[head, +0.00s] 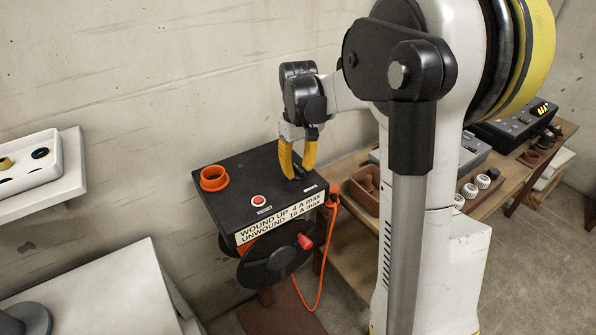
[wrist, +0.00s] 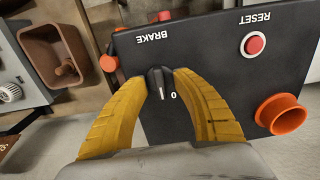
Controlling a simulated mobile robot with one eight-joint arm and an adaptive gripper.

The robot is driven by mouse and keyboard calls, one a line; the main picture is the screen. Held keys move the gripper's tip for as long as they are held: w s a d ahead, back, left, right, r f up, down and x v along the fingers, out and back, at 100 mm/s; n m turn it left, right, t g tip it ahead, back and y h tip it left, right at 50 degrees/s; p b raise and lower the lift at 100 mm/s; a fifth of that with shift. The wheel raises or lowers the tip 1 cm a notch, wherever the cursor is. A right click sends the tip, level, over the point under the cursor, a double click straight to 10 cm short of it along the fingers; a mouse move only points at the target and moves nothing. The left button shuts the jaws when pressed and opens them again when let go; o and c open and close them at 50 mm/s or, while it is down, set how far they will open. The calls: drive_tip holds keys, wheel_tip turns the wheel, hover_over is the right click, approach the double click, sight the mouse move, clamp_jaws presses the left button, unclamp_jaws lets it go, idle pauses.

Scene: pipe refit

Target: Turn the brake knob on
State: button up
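The black brake knob (wrist: 161,80) sits on the dark top of the control box (head: 240,195), near the white BRAKE lettering (wrist: 151,31). In the wrist view a white "0" stands beside it, and its pale mark points down the picture, close to the "0". My gripper (wrist: 161,84) has its two yellow fingers down on either side of the knob; their tips appear to touch it. In the head view my gripper (head: 297,170) is over the right part of the box top, and the knob is partly hidden between the fingers.
A red RESET button (head: 259,201) and an orange ring (head: 214,178) stand on the box top. An orange cable (head: 318,265) and a black wheel with a red handle (head: 305,242) are at its front. A wooden bench (head: 350,165) with a brown bin (head: 364,188) is to the right.

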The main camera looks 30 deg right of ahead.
drive_tip(key=shift+f, duration=0.1)
clamp_jaws()
drive_tip(key=shift+m, duration=0.4)
drive_tip(key=m+p, duration=0.1)
drive_tip(key=m, duration=0.3)
drive_tip(key=shift+p, duration=0.3)
drive_tip(key=m+p, duration=0.1)
drive_tip(key=m, duration=0.3)
drive_tip(key=shift+m, duration=0.3)
drive_tip(key=m, duration=0.4)
drive_tip(key=shift+p, duration=0.3)
drive_tip(key=shift+m, duration=2.2)
